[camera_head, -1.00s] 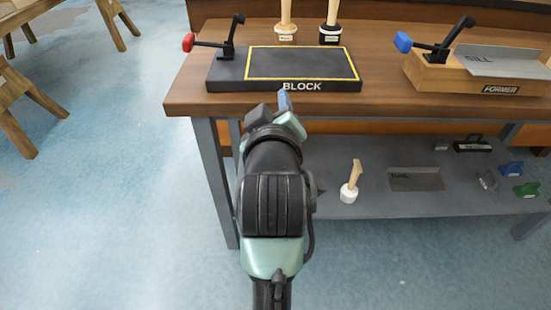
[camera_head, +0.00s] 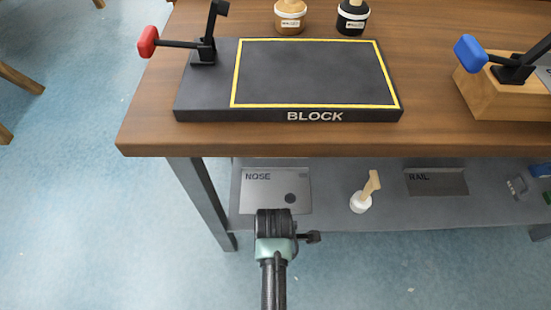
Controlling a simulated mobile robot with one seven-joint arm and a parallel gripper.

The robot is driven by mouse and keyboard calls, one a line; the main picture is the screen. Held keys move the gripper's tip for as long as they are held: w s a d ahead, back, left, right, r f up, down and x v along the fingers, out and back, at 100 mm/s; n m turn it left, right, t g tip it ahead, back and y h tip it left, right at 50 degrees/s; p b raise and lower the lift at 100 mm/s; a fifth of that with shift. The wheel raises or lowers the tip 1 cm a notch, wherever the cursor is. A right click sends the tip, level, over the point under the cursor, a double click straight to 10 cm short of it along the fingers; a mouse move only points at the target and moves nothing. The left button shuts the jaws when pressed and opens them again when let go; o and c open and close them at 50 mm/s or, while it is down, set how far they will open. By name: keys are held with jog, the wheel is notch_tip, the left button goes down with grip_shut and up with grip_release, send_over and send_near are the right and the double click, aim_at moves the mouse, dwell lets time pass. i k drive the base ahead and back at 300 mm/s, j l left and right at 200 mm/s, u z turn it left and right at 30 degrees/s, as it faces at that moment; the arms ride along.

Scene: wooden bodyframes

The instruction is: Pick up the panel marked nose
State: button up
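The grey metal panel marked NOSE (camera_head: 262,192) lies flat on the lower shelf, near its left end, under the BLOCK board. It has a round dark hole near its lower right part. My arm reaches up from the bottom of the picture to just in front of the panel's near edge. My gripper's fingers are hidden behind my own arm links, so I cannot see whether they touch the panel or hold anything.
The lower shelf (camera_head: 340,222) also holds a mallet-like tool (camera_head: 362,200) and a panel marked RAIL (camera_head: 436,182). The wooden tabletop (camera_head: 430,142) overhangs the shelf. The black BLOCK board (camera_head: 205,100) with a red-handled clamp (camera_head: 205,48) sits on top. Blue floor is free at left.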

aim_at(266, 188)
jog(key=i, duration=1.15)
